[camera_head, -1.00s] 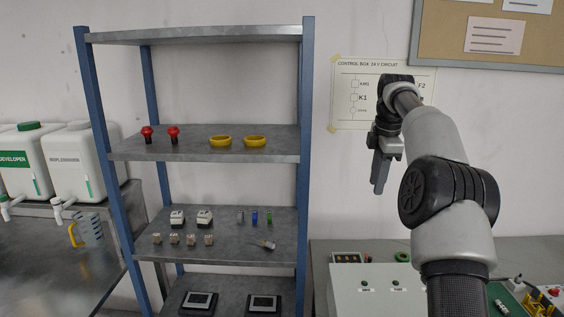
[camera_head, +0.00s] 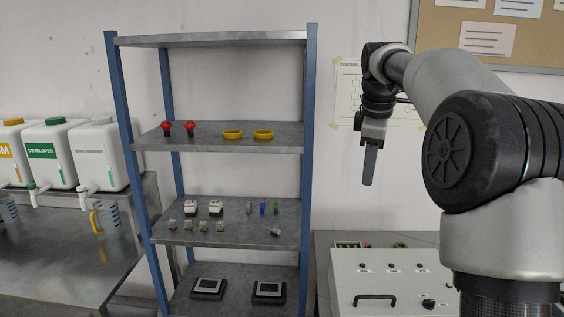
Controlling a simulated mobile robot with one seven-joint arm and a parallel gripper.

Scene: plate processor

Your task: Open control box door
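The control box (camera_head: 350,276) is a pale box on the bench at the lower right, its front cut off by the frame's bottom edge. Its door looks shut and carries a black bar handle (camera_head: 375,298) and a black knob (camera_head: 428,304). Small green lamps sit along its upper part. My gripper (camera_head: 369,182) hangs pointing down in the air above and behind the box, in front of the wall, apart from the door. Its fingers are seen side-on, so their gap does not show. I see nothing held.
A blue-posted shelf rack (camera_head: 224,40) stands left of the box with red buttons, yellow rings and small parts. Farther left, white jugs (camera_head: 48,150) stand above a metal bench (camera_head: 75,245). A diagram sheet (camera_head: 346,95) hangs behind my gripper.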

